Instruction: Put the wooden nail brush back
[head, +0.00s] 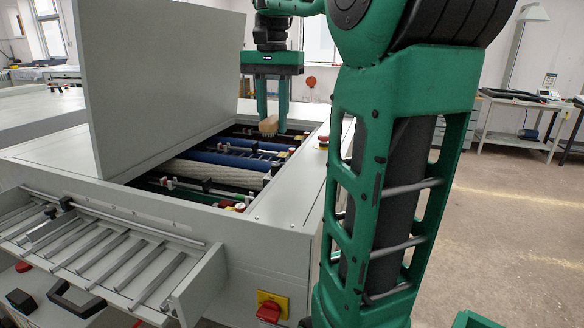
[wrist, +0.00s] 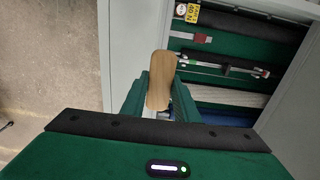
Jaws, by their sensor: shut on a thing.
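The wooden nail brush (head: 268,126) is between the fingertips of my gripper (head: 271,118), above the far right part of the machine's open bay. In the wrist view the brush (wrist: 160,78) shows its light brown back, lengthwise between the two green fingers of my gripper (wrist: 160,92). My gripper is shut on it. The bristles are mostly hidden. In the wrist view the brush appears over the machine's pale rim, beside the opening.
The plate processor (head: 285,205) has its large grey lid (head: 160,85) raised on the left. Rollers (head: 215,175) lie in the open bay. A slatted tray (head: 110,255) juts out at the front left. A red button (head: 323,140) stands on the right rim. Floor on the right is clear.

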